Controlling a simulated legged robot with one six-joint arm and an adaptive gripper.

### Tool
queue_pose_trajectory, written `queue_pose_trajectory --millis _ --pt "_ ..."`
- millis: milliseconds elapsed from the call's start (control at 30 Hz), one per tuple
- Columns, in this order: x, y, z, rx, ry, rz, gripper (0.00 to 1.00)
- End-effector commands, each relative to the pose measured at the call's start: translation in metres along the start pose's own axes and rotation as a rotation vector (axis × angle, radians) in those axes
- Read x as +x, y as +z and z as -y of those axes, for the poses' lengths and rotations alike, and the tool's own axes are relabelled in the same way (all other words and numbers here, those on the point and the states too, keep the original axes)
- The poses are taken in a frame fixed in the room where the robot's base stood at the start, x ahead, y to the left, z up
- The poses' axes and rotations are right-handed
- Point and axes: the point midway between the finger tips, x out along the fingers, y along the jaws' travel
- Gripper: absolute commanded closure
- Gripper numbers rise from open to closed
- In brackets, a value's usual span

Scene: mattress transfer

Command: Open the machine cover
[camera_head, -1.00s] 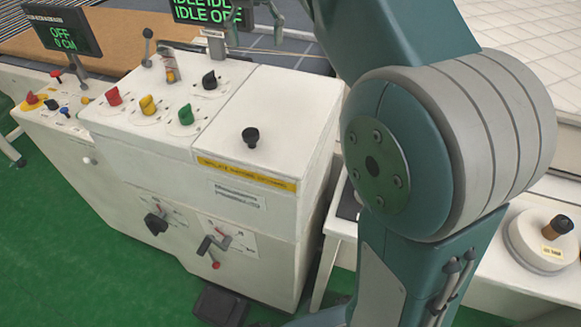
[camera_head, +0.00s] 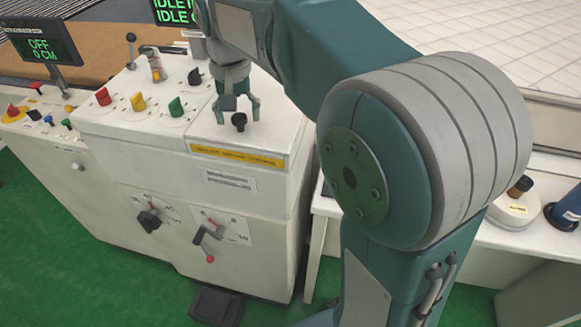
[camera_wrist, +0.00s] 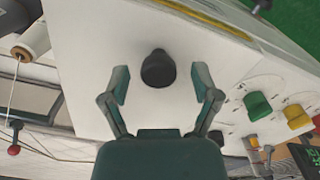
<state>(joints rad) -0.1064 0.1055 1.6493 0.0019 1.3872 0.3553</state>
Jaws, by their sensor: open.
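The white machine cover (camera_head: 262,135) is the right-hand part of the machine's sloped top, with a yellow label strip along its front edge. A black knob (camera_head: 239,121) stands on it. The cover looks flat and closed. My gripper (camera_head: 239,108) is open, just above and behind the knob in the head view. In the wrist view the knob (camera_wrist: 158,69) lies between and slightly beyond the two fingertips (camera_wrist: 160,82), with a gap on both sides. I cannot tell the exact height of the fingers over the cover.
Left of the cover are a red knob (camera_head: 103,97), a yellow knob (camera_head: 138,102), a green knob (camera_head: 176,107) and a black knob (camera_head: 195,77). A screen (camera_head: 43,44) stands at far left. A lever (camera_head: 208,237) is on the front face.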

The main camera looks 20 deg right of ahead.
Motion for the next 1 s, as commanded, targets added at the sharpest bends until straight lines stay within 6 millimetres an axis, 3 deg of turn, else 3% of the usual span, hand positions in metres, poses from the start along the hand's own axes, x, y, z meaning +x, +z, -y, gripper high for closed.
queue_pose_trajectory --millis 600,800,1000 --pt "-0.089 -0.001 0.003 0.000 0.001 -0.003 0.21" --pt "-0.109 0.000 0.003 0.000 0.001 -0.003 0.21" --pt "-0.107 0.012 -0.005 -0.015 -0.009 -0.031 0.21"
